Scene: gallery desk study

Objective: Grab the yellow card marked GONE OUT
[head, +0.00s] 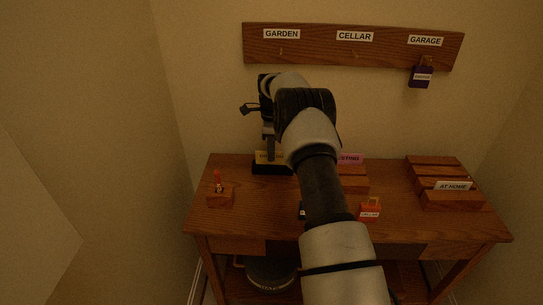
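I cannot make out a yellow card marked GONE OUT. A small yellowish strip (267,157) shows at a black base (270,168) at the back left of the desk; its lettering is unreadable, so I cannot tell whether it is a card or a plate. A pink card (350,159), partly hidden by my arm, stands in a wooden holder (354,180). A white card marked AT HOME (453,186) stands in the right-hand slotted wooden rack (452,200). My gripper (264,100) is above the back left of the desk, partly hidden by my wrist; its fingers are unclear.
The desk (400,230) stands against the wall. A wall board (310,45) reads GARDEN, CELLAR, GARAGE; a purple tag (421,76) hangs under GARAGE. An orange CELLAR tag (370,211) and a small wooden block with a red-topped piece (219,196) sit on the desk. A dark bin (270,276) is below.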

